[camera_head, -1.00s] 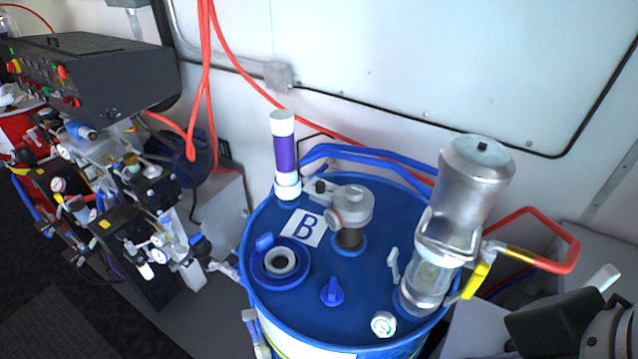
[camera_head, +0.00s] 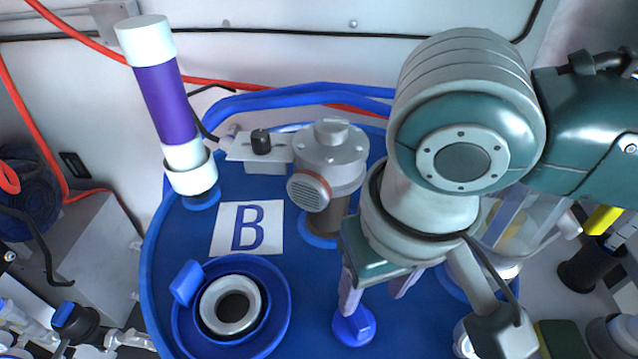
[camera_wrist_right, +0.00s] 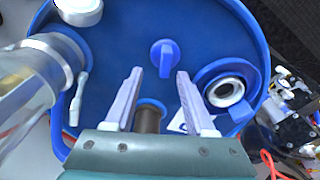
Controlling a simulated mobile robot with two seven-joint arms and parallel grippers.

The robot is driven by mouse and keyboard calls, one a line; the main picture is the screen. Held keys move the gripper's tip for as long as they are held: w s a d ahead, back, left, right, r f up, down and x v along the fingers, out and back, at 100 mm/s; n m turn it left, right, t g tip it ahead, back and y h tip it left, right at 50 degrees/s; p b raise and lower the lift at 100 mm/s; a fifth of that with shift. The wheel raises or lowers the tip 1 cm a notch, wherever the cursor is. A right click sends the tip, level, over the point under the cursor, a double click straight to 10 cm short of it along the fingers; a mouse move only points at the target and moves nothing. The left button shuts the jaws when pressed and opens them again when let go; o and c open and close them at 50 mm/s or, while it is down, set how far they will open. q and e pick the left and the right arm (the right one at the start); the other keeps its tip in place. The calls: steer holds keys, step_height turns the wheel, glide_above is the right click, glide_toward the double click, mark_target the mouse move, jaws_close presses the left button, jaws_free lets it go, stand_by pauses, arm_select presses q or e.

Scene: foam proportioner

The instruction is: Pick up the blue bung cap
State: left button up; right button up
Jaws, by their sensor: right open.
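The blue bung cap (camera_head: 355,326), a small round cap with a raised grip, sits on top of the blue drum (camera_head: 300,275). It also shows in the right wrist view (camera_wrist_right: 163,57), just beyond the fingertips. My right gripper (camera_head: 377,294) hangs above the drum top, close to the cap in the head view and partly overlapping its upper edge. In the right wrist view my right gripper (camera_wrist_right: 159,74) has its two pale fingers wide apart with nothing between the tips. I cannot tell the exact height of the tips over the cap. My left gripper is out of view.
On the drum stand a purple-and-white tube (camera_head: 165,95), a grey fitting with a round vent (camera_head: 328,160), a label B (camera_head: 248,229) and an open ring port (camera_head: 231,306). A clear metal-topped cylinder (camera_wrist_right: 25,85) stands beside my gripper in the wrist view.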

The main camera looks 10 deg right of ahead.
mark_target(358, 310)
steer(key=f, duration=0.4)
steer(key=a+f, duration=0.1)
steer(key=f, duration=0.1)
steer(key=shift+w+f+b, duration=0.15)
steer(key=shift+w+b, duration=0.15)
steer(key=shift+w, duration=0.1)
jaws_close()
